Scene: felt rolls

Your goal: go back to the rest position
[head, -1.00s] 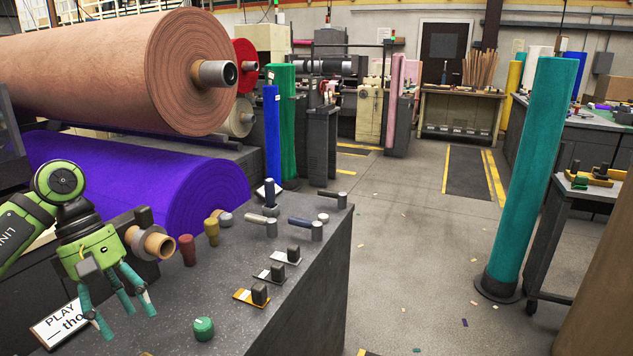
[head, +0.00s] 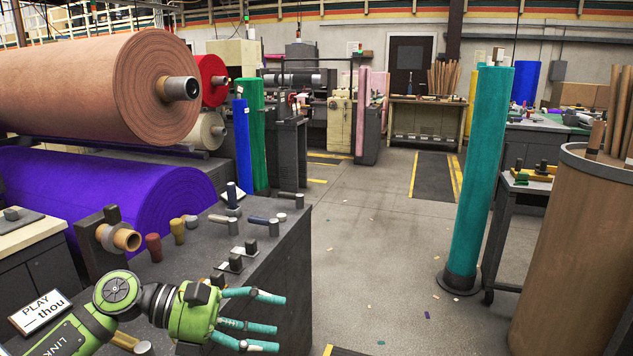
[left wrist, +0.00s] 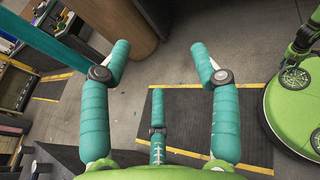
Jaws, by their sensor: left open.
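My left gripper (head: 265,322) reaches in from the lower left in the head view, over the near right part of the dark worktop. Its teal fingers are spread, point right, and hold nothing. In the left wrist view the same open fingers (left wrist: 158,70) hang over the floor beyond the worktop's edge, with nothing between them. My right gripper is not in the head view. A green arm part of mine shows at the right of the left wrist view.
The dark worktop (head: 265,268) carries several handles, small blocks and a tape roll (head: 125,238). Big felt rolls, brown (head: 80,85) and purple (head: 100,195), lie behind. A teal roll (head: 482,170) stands upright, and a brown drum (head: 570,250) is at right.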

